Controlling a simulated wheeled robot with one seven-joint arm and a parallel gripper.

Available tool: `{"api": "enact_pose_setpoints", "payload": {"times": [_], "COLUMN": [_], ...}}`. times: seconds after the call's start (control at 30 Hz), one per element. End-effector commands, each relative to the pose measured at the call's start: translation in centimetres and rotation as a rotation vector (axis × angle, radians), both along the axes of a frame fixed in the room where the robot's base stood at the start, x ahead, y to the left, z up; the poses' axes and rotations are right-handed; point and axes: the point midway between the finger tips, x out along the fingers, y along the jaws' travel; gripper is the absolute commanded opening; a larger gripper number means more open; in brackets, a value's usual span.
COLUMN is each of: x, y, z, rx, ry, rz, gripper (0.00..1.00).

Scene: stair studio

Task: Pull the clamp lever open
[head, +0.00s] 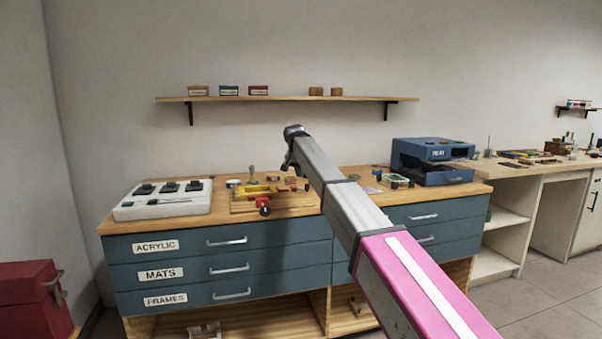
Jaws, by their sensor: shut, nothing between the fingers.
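A small clamp fixture (257,190) with yellow and red parts sits on a wooden board on the cabinet's wooden top. An upright post with a tan grip (252,172) stands at its back, and a black knob (264,210) shows at its front. Which part is the clamp lever is too small to tell. My gripper (287,165) is at the end of my arm, pointing down, above and just right of the fixture in the picture. It is shut and empty. Contact with the fixture cannot be made out. My arm hides part of the worktop to the right.
A white box with black switches (163,200) stands left of the fixture. A blue machine (434,161) stands at the right end of the worktop. A wall shelf (290,99) with small boxes hangs above. Blue drawers (190,268) with metal handles are below. Small items lie around the fixture.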

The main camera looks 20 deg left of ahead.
Motion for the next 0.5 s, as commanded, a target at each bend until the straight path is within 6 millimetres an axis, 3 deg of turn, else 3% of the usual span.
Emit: {"api": "enact_pose_setpoints", "payload": {"times": [0.37, 0.5], "x": [2.6, 4.9], "y": [-0.2, -0.2], "z": [-6.7, -6.8], "rx": [-0.001, 0.001], "ry": [0.002, 0.000], "rz": [0.000, -0.002], "gripper": [0.00, 0.00]}}
